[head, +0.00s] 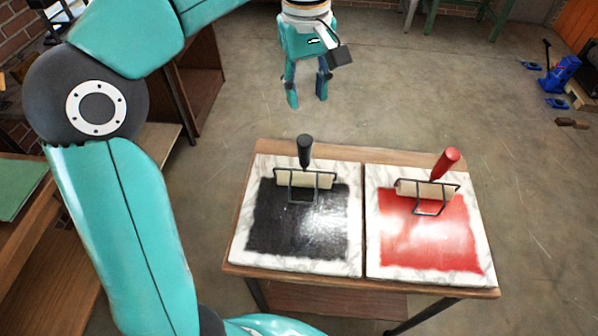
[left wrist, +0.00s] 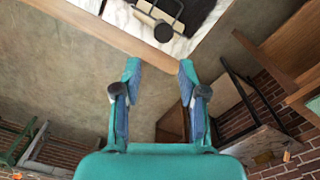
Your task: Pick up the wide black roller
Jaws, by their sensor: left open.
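The wide black roller (head: 305,178) lies on the black-inked left marble slab (head: 353,245). It has a pale cylinder in a dark wire frame, and its black handle (head: 304,150) points away toward the table's far edge. In the left wrist view the roller (left wrist: 158,16) is at the top, with its round handle end (left wrist: 163,33) toward the gripper. My left gripper (head: 307,98) is open and empty, beyond the table's far edge and apart from the handle. It also shows in the left wrist view (left wrist: 159,75). My right gripper is not in view.
A red roller (head: 428,188) lies on the red-inked right slab (head: 483,262) beside the black one. Both slabs sit on a small wooden table (head: 400,156). A shelf unit stands at the left. A blue jack (head: 560,75) stands on the far right floor. Floor around the table is open.

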